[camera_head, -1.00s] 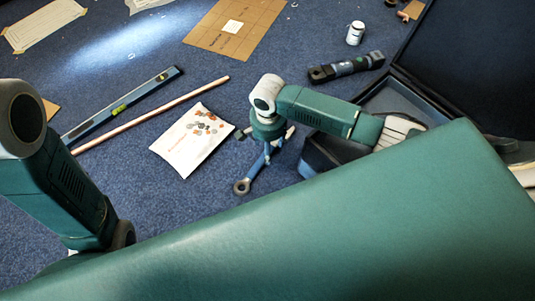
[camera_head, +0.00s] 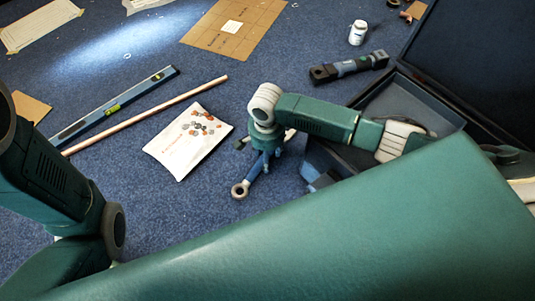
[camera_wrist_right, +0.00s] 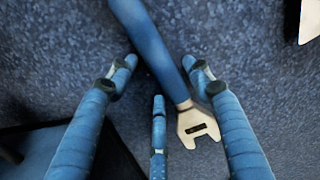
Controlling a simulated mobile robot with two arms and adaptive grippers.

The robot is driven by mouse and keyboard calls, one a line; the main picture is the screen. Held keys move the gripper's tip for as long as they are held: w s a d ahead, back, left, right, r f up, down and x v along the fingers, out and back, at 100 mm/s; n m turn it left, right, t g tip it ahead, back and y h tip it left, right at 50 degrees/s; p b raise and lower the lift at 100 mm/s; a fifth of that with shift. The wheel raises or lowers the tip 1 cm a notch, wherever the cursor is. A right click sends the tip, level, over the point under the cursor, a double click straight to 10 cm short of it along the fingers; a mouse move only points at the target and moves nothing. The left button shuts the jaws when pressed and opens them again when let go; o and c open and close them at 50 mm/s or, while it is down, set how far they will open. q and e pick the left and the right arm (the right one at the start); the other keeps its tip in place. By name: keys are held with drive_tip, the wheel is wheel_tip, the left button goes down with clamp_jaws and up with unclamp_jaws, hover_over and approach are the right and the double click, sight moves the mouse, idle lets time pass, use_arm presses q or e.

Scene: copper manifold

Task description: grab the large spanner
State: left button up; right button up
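The large spanner, with a blue handle and bare metal ends, lies on the blue carpet; its ring end (camera_head: 240,190) shows in the head view. My right gripper (camera_head: 267,158) is over its other end, partly hiding it. In the right wrist view the spanner's handle (camera_wrist_right: 150,45) runs between the fingers of my open right gripper (camera_wrist_right: 160,80), and its open jaw (camera_wrist_right: 198,122) shows beside the right finger. The fingers stand apart around the handle; I cannot tell whether any finger touches it. My left arm is at the left edge; its gripper is out of view.
An open dark case (camera_head: 455,105) lies right of the spanner, beneath my right arm. A white printed packet (camera_head: 188,140), a copper pipe (camera_head: 150,113) and a spirit level (camera_head: 115,106) lie to the left. A dark tool (camera_head: 348,67) and white bottle (camera_head: 357,33) are further back.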

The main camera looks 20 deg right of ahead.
clamp_jaws()
drive_tip(key=shift+r, duration=0.15)
